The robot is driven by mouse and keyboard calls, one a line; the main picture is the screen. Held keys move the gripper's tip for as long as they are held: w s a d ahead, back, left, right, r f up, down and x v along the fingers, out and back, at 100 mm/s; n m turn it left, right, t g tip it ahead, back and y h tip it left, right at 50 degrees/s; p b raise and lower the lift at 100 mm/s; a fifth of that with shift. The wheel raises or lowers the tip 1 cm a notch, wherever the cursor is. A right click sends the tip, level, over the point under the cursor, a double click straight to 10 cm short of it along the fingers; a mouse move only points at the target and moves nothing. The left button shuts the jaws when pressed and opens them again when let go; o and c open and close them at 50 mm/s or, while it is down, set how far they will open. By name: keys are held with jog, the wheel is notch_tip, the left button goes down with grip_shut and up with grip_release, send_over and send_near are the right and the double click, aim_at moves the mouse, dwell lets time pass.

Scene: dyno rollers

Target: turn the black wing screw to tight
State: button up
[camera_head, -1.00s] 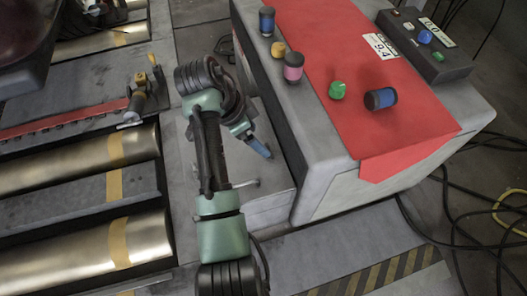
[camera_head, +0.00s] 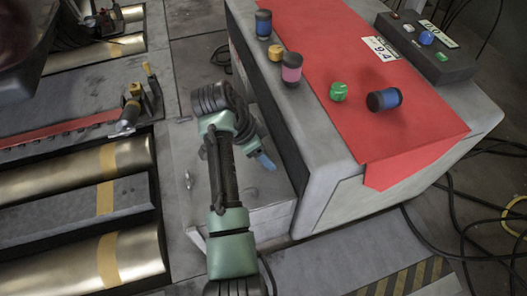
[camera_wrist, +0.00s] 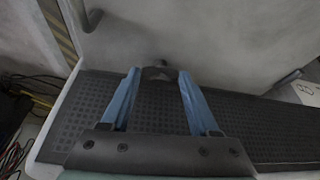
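My gripper (camera_wrist: 159,72) shows in the wrist view with two blue fingers apart, pointing away from the camera. A small dark piece with a thin stem, likely the black wing screw (camera_wrist: 160,73), lies between the fingertips in the picture. A gap shows on both sides of it, and I cannot tell its depth or how it is turned. In the head view my gripper (camera_head: 265,160) is beside the left side of the grey cabinet, low down, its blue fingers partly seen. The wing screw cannot be made out there.
A black control box (camera_head: 430,50) stands behind. Brass rollers (camera_head: 75,175) lie at the left. Black cables (camera_head: 450,215) run over the floor at the right.

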jog(key=c, duration=0.8)
jog(key=shift+r+m+p, duration=0.2)
jog(key=shift+m+p, duration=0.2)
jog(key=shift+p, duration=0.1)
jog(key=shift+c, duration=0.2)
jog(key=shift+f+m+g, duration=0.15)
jog(key=shift+m+g, duration=0.25)
jog(key=o, duration=1.4)
jog(key=shift+p+v, duration=4.2)
jog(key=shift+v, duration=2.3)
